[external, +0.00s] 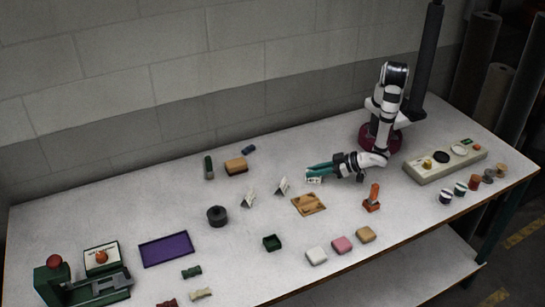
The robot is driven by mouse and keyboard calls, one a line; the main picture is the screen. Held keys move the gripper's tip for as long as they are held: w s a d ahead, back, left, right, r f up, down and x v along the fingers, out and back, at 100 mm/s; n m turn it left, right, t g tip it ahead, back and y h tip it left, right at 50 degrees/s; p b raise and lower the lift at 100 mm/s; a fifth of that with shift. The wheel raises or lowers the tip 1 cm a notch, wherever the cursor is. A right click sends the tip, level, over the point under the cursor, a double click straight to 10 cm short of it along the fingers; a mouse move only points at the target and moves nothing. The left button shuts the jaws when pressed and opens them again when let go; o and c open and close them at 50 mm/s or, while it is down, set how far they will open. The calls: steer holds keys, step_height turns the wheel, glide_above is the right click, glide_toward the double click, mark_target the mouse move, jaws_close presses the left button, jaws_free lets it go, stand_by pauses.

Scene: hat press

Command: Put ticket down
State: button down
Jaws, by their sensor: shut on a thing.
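The ticket (314,180) is a small white card with dark marks, at my gripper's tips, right of the middle of the table. My gripper (310,169) has teal fingers pointing left, low over the table, and is shut on the ticket. The fingers hide the card's upper part. I cannot tell whether its lower edge touches the table.
White folded cards (249,198) (283,186) stand to the left. A wooden board (308,204) lies just in front, with an orange-handled tool (372,198) to its right. A purple tray (167,249) and green press (85,282) are far left. Bare table lies behind the cards.

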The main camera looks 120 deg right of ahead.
steer(key=c, duration=0.8)
jaws_free()
